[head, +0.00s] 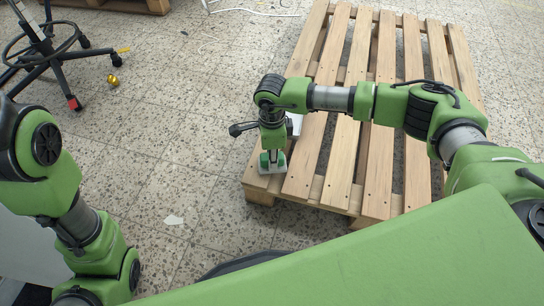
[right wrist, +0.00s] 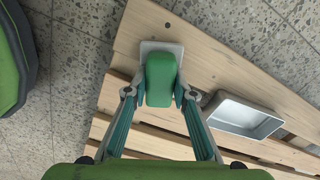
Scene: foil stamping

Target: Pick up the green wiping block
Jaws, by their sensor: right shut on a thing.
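The green wiping block (right wrist: 160,80) is between the fingertips of my right gripper (right wrist: 159,92) in the right wrist view. The fingers press on its two sides, so the gripper is shut on it. A pale square plate (right wrist: 148,47) lies directly under the block; I cannot tell whether it is part of the block. In the head view my right gripper (head: 271,157) points down at the near left corner of the pallet, and the pale plate (head: 278,167) shows below it. My left gripper is outside the head view; only its arm shows.
The wooden pallet (head: 377,150) has gaps between its slats. A grey open tray (right wrist: 240,117) sits on it, close to my right gripper. A stool with wheels (head: 50,57), a small golden object (head: 114,84) and a white scrap (head: 174,220) are on the floor.

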